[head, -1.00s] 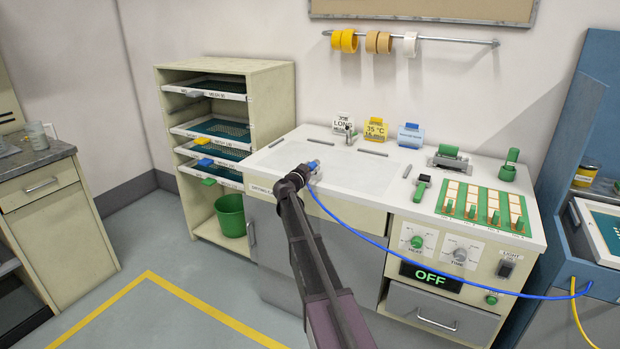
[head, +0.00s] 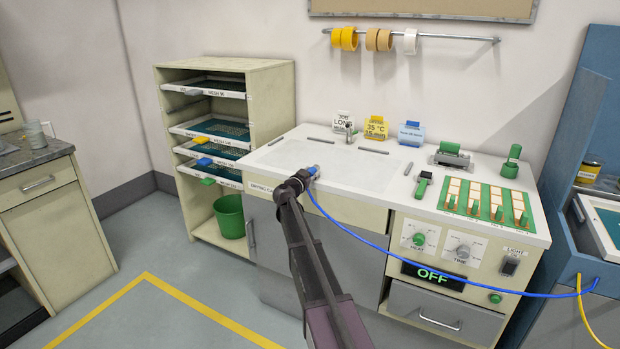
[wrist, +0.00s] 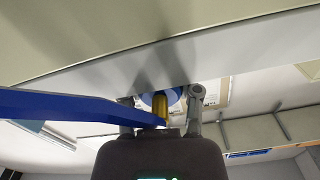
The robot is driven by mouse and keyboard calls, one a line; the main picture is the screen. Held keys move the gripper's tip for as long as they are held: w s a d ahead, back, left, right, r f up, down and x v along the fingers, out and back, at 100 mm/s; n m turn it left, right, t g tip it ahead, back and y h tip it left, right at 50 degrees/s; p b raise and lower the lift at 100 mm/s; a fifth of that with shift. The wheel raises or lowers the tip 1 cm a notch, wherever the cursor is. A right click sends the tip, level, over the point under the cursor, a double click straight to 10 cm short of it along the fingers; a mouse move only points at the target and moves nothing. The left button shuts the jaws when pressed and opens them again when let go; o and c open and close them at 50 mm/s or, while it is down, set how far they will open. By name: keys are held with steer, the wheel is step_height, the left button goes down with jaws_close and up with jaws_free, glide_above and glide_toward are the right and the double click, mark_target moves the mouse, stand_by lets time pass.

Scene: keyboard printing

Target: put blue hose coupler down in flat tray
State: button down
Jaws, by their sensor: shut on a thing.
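My gripper (head: 306,174) is shut on the blue hose coupler (head: 313,169), over the front part of the white worktop. In the wrist view my gripper (wrist: 161,105) has a finger on each side of the coupler, which shows a brass body and a blue ring (wrist: 158,98). The blue hose (head: 400,263) hangs from the coupler and runs right to the blue cabinet. A pale, flat, shallow area (head: 350,174) in the worktop seems to be the flat tray; the coupler is over its front part. Whether the coupler touches it cannot be told.
A green control panel (head: 487,202) is at the right. A rack of screens (head: 225,130) stands at the left. The pale area is otherwise clear.

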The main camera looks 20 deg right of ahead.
steer(key=shift+f, duration=0.15)
steer(key=shift+c, duration=1.5)
jaws_free()
steer(key=shift+r, duration=0.2)
steer(key=v, duration=1.2)
